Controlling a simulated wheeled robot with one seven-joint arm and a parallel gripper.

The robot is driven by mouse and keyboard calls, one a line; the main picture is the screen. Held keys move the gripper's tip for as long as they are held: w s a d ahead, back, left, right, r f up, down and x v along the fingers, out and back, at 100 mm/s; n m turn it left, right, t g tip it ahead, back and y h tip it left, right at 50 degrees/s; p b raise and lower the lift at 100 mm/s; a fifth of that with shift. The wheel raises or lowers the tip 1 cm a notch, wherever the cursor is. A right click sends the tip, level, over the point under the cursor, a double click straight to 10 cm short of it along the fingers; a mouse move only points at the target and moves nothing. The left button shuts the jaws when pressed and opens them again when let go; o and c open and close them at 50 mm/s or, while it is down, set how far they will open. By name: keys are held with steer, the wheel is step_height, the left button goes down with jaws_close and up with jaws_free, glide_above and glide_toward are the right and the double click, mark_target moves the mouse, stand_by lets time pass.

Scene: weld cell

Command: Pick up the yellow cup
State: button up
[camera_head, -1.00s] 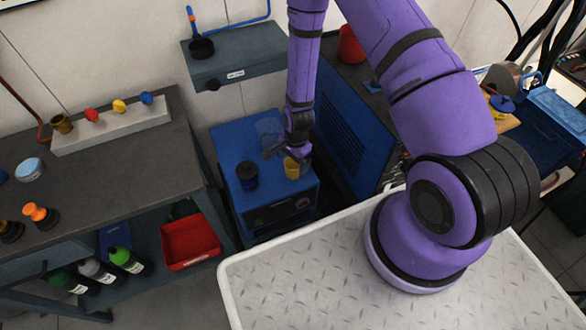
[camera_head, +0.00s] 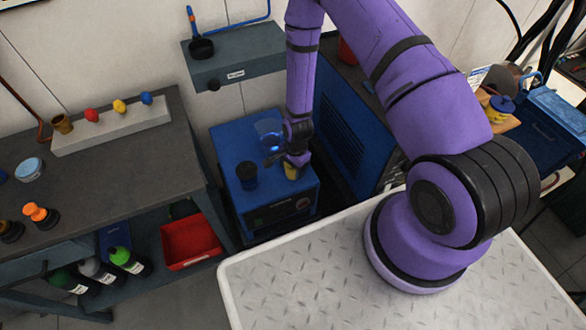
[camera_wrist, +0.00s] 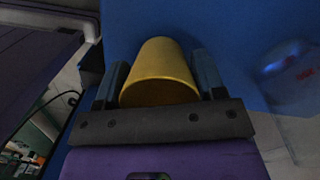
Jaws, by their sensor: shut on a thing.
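The yellow cup (camera_head: 291,171) stands on top of the blue machine box, partly hidden by my gripper in the head view. My gripper (camera_head: 296,160) is over it, coming from above and behind. In the wrist view the yellow cup (camera_wrist: 161,72) sits between the two fingers of my gripper (camera_wrist: 162,82), one on each side, and the gripper is shut on it. I cannot tell any gap between the cup and the box top.
A clear glass-like vessel (camera_head: 268,132) is behind. A grey shelf (camera_head: 238,58) with a small pan overhangs the back. A workbench (camera_head: 110,165) stands at left.

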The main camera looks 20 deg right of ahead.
steer(key=shift+r, duration=0.1)
steer(key=shift+r, duration=0.7)
step_height(320, 180, up, 2)
steer(key=s+a+r, duration=0.1)
steer(key=s+r, duration=0.1)
steer(key=s, duration=1.4)
steer(key=w+d+r+n, duration=0.25)
steer(key=w+n, duration=0.35)
steer(key=w, duration=0.9)
steer(key=w+d+r+n, duration=0.2)
steer(key=w+r+n, duration=0.1)
steer(key=w+r, duration=0.3)
steer(key=w+d+r+n+h, duration=0.1)
steer(key=w+d+r+n, duration=0.2)
steer(key=w+r, duration=0.3)
steer(key=shift+w+d+r+n+g, duration=0.2)
steer(key=shift+d+r+n+g, duration=0.2)
steer(key=shift+r+n, duration=0.3)
steer(key=shift+f, duration=0.1)
